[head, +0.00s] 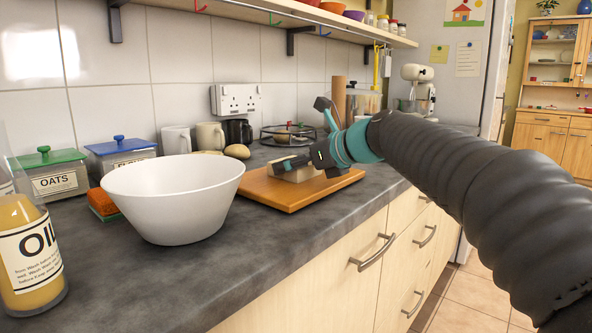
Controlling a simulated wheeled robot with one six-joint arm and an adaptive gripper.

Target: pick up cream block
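The cream block (300,175) lies on an orange-brown wooden board (282,196) on the grey worktop. My gripper (286,165) reaches in from the right and is low over the board, right at the block. A dark finger shows along the block's upper side and covers part of it. The other finger is not clearly seen, so I cannot tell whether the gripper is touching or holding the block.
A large white bowl (172,202) stands left of the board, near the worktop's front edge. Mugs (210,136), a potato-like item (237,151) and a dark round rack (284,133) are behind. An oil bottle (27,255) stands at front left.

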